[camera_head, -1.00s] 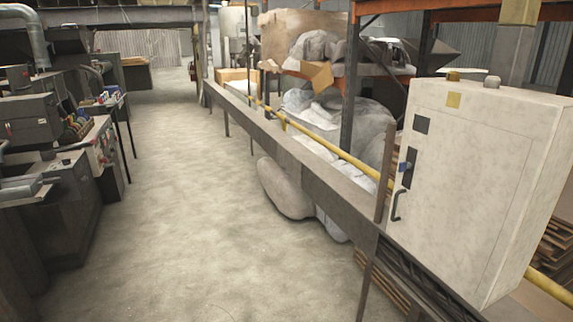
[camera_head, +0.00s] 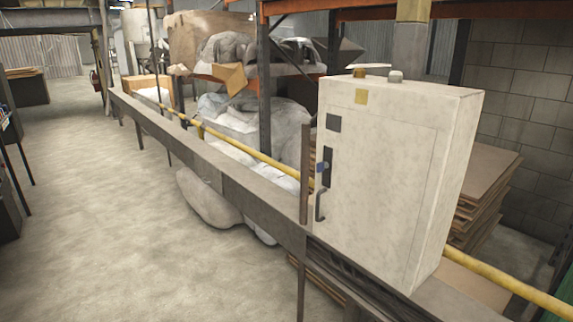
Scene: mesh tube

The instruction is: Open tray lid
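No tray and no tray lid that I can make out show in the head view. The nearest large thing is a white cabinet (camera_head: 385,175) at the right, with a dark handle (camera_head: 320,205) on its front; its door is shut. Neither of my grippers shows in this view.
A long grey rail (camera_head: 235,187) runs from the far left to the front right, with a yellow pipe (camera_head: 255,153) behind it. Racks with wrapped bundles (camera_head: 258,122) and stacked boards (camera_head: 485,190) stand beyond. The concrete floor (camera_head: 95,200) at left is clear.

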